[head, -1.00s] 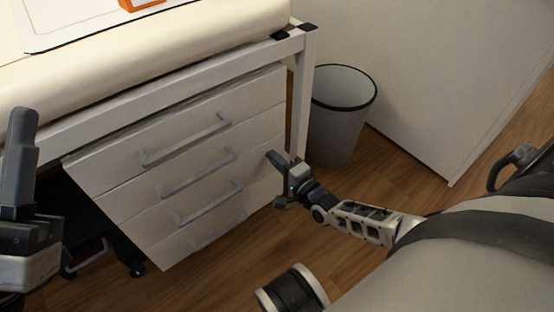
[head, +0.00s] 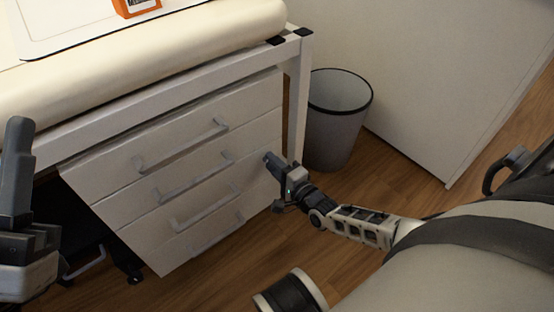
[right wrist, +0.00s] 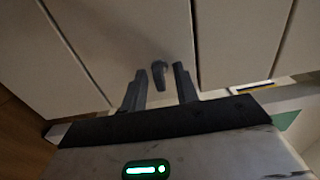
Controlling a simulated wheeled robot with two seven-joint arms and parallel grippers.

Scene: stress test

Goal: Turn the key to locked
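The key (right wrist: 158,75) is a small dark grey piece sticking out from the white drawer front in the right wrist view. My right gripper (right wrist: 160,70) is open, with one finger on each side of the key and a visible gap to both. In the head view my right gripper (head: 269,158) is at the right edge of the drawer unit (head: 190,165) and hides the key there. The drawers look closed. My left gripper (head: 18,150) is at the left picture edge, away from the drawers; its opening cannot be made out.
The drawer unit stands under a white-framed table (head: 200,85) with a cream padded edge. An orange box (head: 138,7) is on top. A grey waste bin (head: 335,135) stands behind the right table leg. Wooden floor (head: 400,185) lies open to the right.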

